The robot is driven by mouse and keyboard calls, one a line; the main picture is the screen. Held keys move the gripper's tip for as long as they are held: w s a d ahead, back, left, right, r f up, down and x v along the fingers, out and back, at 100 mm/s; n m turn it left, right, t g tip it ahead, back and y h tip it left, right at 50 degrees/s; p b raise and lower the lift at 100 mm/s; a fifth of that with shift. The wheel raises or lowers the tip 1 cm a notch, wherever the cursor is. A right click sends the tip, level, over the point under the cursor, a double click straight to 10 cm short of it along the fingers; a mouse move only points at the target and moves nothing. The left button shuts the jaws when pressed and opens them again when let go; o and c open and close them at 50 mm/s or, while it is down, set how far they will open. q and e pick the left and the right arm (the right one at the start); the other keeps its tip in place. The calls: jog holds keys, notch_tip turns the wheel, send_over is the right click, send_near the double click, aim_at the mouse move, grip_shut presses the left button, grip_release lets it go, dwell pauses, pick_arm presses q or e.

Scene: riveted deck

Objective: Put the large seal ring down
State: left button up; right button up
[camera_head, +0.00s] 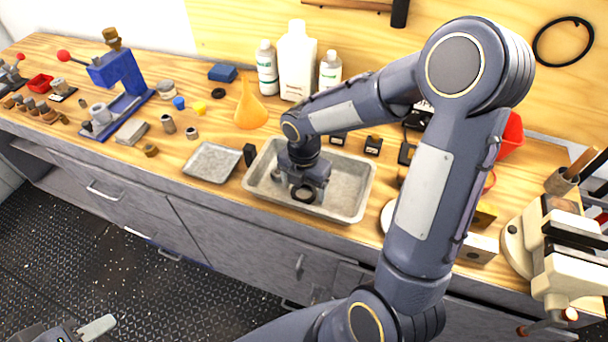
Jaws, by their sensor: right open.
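A black seal ring (303,201) is in the large grey metal tray (352,208) on the bench, directly below my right gripper (302,188). My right gripper is open and points down into the tray. Its body hides the far side of the ring, and I cannot tell whether the fingers touch it. A smaller black ring (218,94) lies on the wooden bench top further left. My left gripper (88,331) is at the bottom left edge, over the floor and away from the bench. Only part of it shows.
A smaller shallow tray (212,163) and a black block (249,155) stand left of the large tray. An orange funnel (250,107) and white bottles (297,62) stand behind. A blue press (120,80) is at left. My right arm hides much of the bench's right part.

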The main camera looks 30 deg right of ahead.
aim_at(304, 191)
notch_tip(304, 191, up, 11)
jog(key=s+a+r+m+t+y, duration=0.1)
jog(key=s+m+t+y, duration=0.1)
jog(key=s+m, duration=0.6)
jog(key=s+a+r+m+t+y, duration=0.1)
jog(key=s+m, duration=0.7)
jog(key=m, duration=1)
jog(key=a+t, duration=0.1)
jog(key=t, duration=0.1)
jog(key=shift+s+r+t+y+p, duration=0.25)
jog(key=shift+r+t+y+p, duration=0.05)
jog(key=shift+r+y+p, duration=0.1)
